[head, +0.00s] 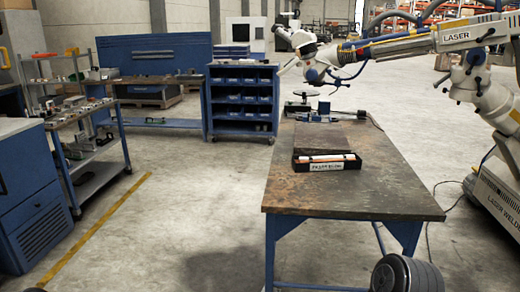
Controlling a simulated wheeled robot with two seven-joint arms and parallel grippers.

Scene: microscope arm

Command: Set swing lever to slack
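A large white jointed arm (400,47) marked LASER reaches in from the right, above the back of the workbench. Its head (313,52) hangs over the far end of the bench. Small knobs or levers show at its joint (474,70) at the right. They are too small to tell which is the swing lever or how it is set. Neither of my grippers is in view.
A worn workbench (345,200) with blue legs stands ahead, bearing a black tray (327,168) and blue fixtures (312,114). The white machine base (495,195) stands right of it. A cart (103,175) and blue cabinet (30,205) stand left. Open floor lies between.

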